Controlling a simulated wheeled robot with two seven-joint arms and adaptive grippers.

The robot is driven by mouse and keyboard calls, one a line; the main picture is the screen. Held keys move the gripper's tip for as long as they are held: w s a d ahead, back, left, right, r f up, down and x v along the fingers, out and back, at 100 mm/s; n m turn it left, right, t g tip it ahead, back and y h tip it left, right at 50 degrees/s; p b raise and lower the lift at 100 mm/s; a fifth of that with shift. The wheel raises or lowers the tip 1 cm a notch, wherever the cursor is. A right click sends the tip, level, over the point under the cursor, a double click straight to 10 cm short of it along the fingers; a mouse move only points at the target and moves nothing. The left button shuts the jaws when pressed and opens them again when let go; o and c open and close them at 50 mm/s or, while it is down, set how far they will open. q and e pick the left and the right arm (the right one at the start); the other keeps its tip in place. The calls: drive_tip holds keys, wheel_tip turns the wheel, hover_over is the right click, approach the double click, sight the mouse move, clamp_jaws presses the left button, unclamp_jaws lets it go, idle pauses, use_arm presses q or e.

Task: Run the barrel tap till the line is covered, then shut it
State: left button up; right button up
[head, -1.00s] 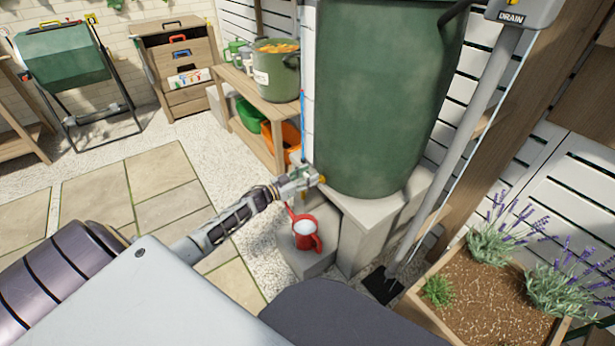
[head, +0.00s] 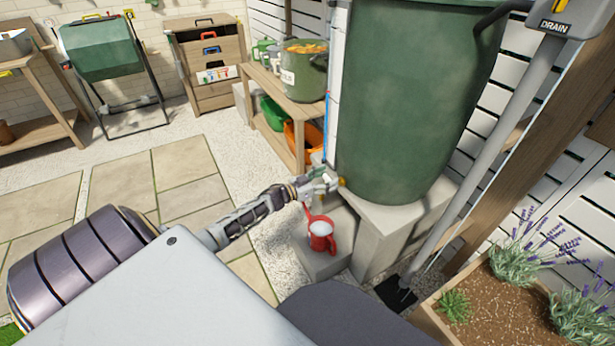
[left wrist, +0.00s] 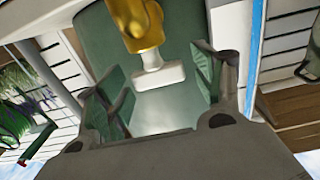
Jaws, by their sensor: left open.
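The green barrel (head: 415,100) stands on a pale stone block. Its brass tap (left wrist: 138,22) with a pale T-shaped handle (left wrist: 160,76) shows in the left wrist view; in the head view only a yellow bit of it (head: 342,182) shows. My left gripper (head: 328,182) is at the tap. Its fingers (left wrist: 160,85) are open, one on each side of the handle, with gaps showing. I cannot make out a line or any running water. My right gripper is out of view.
A wooden shelf (head: 292,118) with a green pot (head: 304,72) stands left of the barrel. A grey drain pipe (head: 480,150) runs down at the right. A wooden planter (head: 425,318) with lavender is at the front right. Paving at the left is clear.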

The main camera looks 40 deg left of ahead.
use_arm(q)
drive_tip(key=v, duration=1.1)
drive_tip(key=shift+s, duration=0.2)
drive_tip(key=shift+a, duration=0.1)
idle(0.9)
